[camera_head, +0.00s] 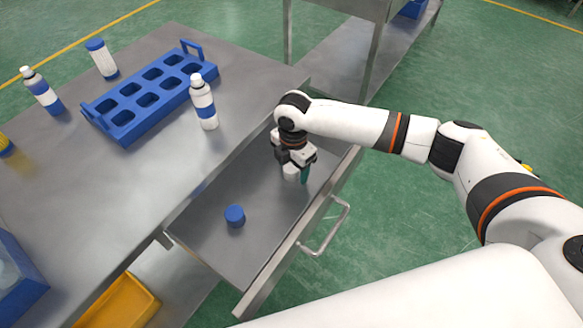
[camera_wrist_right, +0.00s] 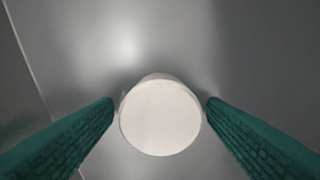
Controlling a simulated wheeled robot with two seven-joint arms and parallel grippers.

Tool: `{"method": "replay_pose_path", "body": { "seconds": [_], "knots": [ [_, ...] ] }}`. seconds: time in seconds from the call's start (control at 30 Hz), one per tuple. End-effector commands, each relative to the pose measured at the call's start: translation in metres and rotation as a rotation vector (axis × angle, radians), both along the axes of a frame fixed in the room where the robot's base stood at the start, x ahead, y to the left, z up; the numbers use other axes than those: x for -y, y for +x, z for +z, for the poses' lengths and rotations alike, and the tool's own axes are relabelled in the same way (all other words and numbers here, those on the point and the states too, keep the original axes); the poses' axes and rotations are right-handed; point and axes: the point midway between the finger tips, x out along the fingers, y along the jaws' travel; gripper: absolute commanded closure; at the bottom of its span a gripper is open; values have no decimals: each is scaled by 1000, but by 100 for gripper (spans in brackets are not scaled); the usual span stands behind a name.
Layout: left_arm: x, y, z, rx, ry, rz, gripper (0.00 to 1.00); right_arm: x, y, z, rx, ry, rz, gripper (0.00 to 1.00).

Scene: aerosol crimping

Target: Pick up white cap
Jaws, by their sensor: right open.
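The white cap (camera_head: 291,172) is in the open metal drawer, under my right gripper. In the right wrist view the white cap (camera_wrist_right: 160,117) shows its round top, between the two green fingers. My right gripper (camera_head: 297,172) points down into the drawer; its fingers (camera_wrist_right: 160,108) stand open on either side of the cap. Thin gaps seem to show between the fingers and the cap. In the head view the gripper partly hides the cap. My left gripper is not in view.
A blue cap (camera_head: 235,215) lies in the drawer (camera_head: 205,235), left of the white cap. The drawer's front wall and handle (camera_head: 328,228) are close to my right gripper. On the table are a blue rack (camera_head: 125,131) and several bottles, one (camera_head: 204,103) near the drawer.

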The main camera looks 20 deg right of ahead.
Motion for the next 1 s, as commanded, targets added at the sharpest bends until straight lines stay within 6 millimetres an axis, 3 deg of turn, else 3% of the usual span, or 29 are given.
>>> {"method": "replay_pose_path", "body": {
  "seconds": [0.13, 0.4, 0.77, 1.0],
  "knots": [
    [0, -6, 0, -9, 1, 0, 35, 0, 0, 0, 0, 0, 0, 37],
    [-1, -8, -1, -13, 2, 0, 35, 0, 0, 0, 0, 0, 0, 81],
    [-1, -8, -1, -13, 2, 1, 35, 0, 0, 5, 2, 1, 0, 81],
    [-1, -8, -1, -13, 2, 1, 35, 0, 1, 47, 4, 2, 1, 81]
  ]
}}
